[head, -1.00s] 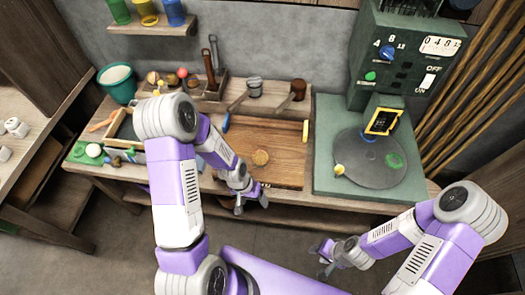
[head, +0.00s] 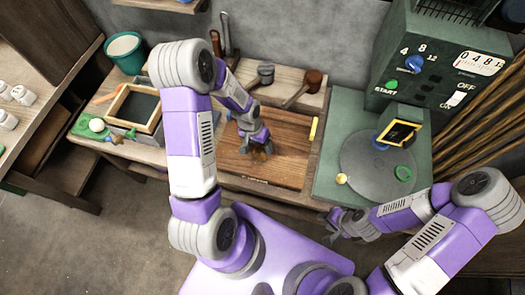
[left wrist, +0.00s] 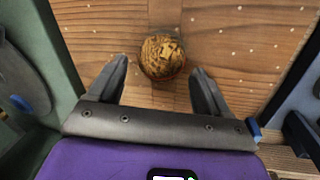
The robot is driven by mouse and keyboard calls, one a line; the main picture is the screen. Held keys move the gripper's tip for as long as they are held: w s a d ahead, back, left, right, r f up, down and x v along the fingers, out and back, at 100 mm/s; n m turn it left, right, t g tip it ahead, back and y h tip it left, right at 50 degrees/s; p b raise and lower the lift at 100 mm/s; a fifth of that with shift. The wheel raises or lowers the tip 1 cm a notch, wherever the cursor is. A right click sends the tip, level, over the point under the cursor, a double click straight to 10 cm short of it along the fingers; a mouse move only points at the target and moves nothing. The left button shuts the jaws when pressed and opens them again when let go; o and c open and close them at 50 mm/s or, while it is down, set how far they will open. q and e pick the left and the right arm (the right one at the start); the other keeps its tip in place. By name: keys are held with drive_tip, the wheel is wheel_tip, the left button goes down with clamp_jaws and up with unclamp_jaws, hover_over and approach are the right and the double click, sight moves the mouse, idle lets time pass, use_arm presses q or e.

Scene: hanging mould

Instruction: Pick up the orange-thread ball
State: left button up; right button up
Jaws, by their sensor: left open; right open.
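The thread ball (left wrist: 162,57), golden-brown and dark with an orange line low on its side, rests on the wooden board (left wrist: 225,40). In the left wrist view it sits between and slightly beyond the tips of my open left gripper (left wrist: 159,66), with gaps at both sides. In the head view, my left gripper (head: 258,146) is over the board (head: 285,160) and mostly covers the ball. My right gripper (head: 336,222) is open and empty in front of the bench edge, far from the ball.
A green machine with a grey round plate (head: 375,170) stands to the right. Ladles (head: 305,88) lie behind the board. A framed tray (head: 133,108) and a teal pot (head: 124,52) are at left.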

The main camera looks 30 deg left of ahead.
sight(260, 149)
use_arm(q)
drive_tip(key=f, duration=0.4)
drive_tip(key=shift+w+d+f+b, duration=0.1)
drive_tip(key=shift+d+f+b, duration=0.2)
drive_tip(key=shift+w+r, duration=0.1)
drive_tip(key=c, duration=0.9)
